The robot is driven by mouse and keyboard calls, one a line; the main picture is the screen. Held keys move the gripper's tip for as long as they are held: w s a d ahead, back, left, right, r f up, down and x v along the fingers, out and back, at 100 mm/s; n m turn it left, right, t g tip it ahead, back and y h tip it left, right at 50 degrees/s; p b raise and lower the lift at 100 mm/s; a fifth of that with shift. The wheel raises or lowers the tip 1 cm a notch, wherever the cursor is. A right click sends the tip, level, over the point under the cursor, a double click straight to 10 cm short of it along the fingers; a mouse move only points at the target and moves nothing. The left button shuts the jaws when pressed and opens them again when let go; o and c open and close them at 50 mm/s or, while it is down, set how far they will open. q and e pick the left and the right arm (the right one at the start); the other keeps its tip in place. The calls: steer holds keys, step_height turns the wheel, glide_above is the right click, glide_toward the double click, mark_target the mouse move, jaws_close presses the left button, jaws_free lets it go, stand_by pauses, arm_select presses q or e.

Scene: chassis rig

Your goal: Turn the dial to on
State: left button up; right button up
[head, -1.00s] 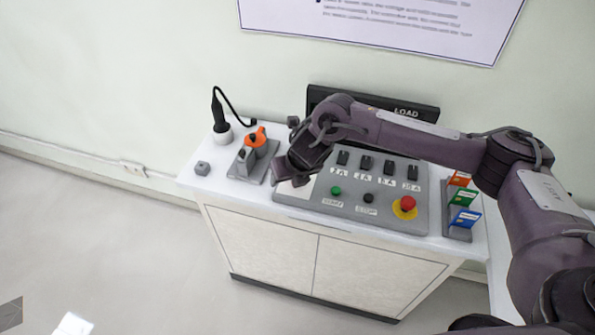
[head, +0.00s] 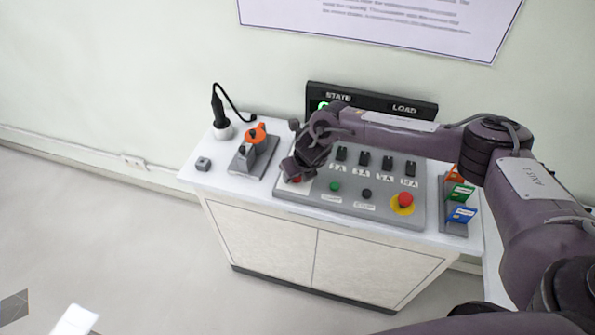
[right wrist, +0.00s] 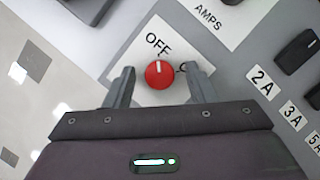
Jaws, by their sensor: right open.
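The red dial (right wrist: 159,74) shows in the right wrist view on a white label plate. Its white mark points up toward the word OFF (right wrist: 158,43). Another word to its right is mostly hidden by a finger; only a round letter shows. My right gripper (right wrist: 160,78) is open, with one finger on each side of the dial; I cannot tell whether they touch it. In the head view my right gripper (head: 298,172) is over the left end of the grey panel (head: 330,198), with a bit of red showing beneath. My left gripper is not in view.
Several black switches (head: 363,159), a green button (head: 335,186), a black button (head: 367,193) and a red mushroom button (head: 405,199) sit right of the dial. An orange-handled lever unit (head: 255,150) stands left. A display (head: 373,106) stands behind, partly lit green.

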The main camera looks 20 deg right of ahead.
steer(key=shift+c, duration=1)
steer(key=c, duration=0.8)
steer(key=shift+o, duration=0.2)
